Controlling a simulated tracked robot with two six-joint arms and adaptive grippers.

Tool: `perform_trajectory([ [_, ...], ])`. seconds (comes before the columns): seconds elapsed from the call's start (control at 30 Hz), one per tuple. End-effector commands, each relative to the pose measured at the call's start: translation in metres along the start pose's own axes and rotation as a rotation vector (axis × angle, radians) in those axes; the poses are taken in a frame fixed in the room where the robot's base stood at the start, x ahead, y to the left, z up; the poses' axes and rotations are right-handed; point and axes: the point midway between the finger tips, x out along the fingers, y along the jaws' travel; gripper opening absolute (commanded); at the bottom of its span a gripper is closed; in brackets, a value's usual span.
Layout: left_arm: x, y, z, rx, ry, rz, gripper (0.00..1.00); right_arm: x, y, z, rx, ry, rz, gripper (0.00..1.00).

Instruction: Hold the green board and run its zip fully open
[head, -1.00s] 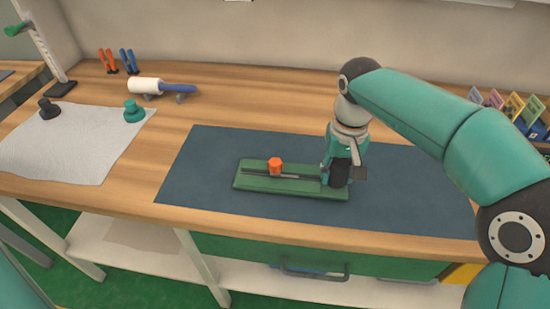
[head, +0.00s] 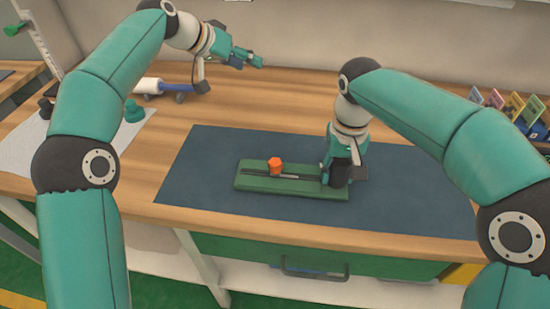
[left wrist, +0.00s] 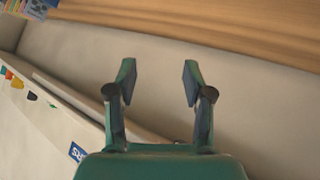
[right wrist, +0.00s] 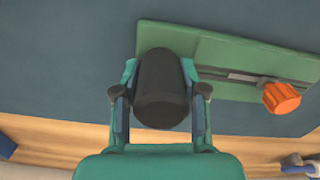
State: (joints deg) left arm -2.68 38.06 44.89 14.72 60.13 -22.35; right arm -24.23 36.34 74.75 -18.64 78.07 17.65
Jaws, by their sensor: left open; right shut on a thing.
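The green board (head: 255,184) lies flat on the blue mat, with a dark zip track (head: 300,177) along its length. The orange zip pull (head: 275,166) stands left of the board's middle; it also shows in the right wrist view (right wrist: 281,97). A black grip (right wrist: 161,85) stands at the board's right end. My right gripper (head: 336,178) is shut on this black grip, with a finger on each side in the right wrist view. My left gripper (head: 250,59) is open and empty, high up left of the board and apart from it; its spread fingers show in the left wrist view (left wrist: 158,75).
The blue mat (head: 200,170) is clear around the board. A white roller with a blue handle (head: 150,86), a teal knob (head: 134,111) and a pale cloth (head: 22,150) are at the left. Coloured cards (head: 515,105) stand at the back right.

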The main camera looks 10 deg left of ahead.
Motion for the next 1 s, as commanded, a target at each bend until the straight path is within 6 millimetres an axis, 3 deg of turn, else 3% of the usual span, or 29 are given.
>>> perform_trajectory([
  [0.03, 0.006, 0.033, 0.015, 0.141, -0.103, 0.021, 0.51, -0.001, 0.0, 0.0, 0.0, 0.002, -0.001, 0.0],
  [0.2, -0.001, 0.101, 0.07, 0.567, -0.446, 0.061, 0.51, -0.001, 0.0, 0.0, 0.0, 0.002, -0.001, 0.0],
  [0.4, -0.032, 0.141, 0.111, 0.889, -0.753, 0.088, 0.51, -0.001, 0.0, 0.0, 0.0, 0.002, -0.001, 0.0],
  [0.67, -0.054, 0.156, 0.128, 1.024, -0.913, 0.101, 0.51, -0.001, 0.0, 0.0, 0.001, 0.002, -0.001, 0.0],
  [1.0, -0.039, 0.148, 0.146, 1.026, -0.92, 0.102, 0.51, -0.001, 0.0, 0.0, 0.001, 0.002, -0.001, 0.0],
])
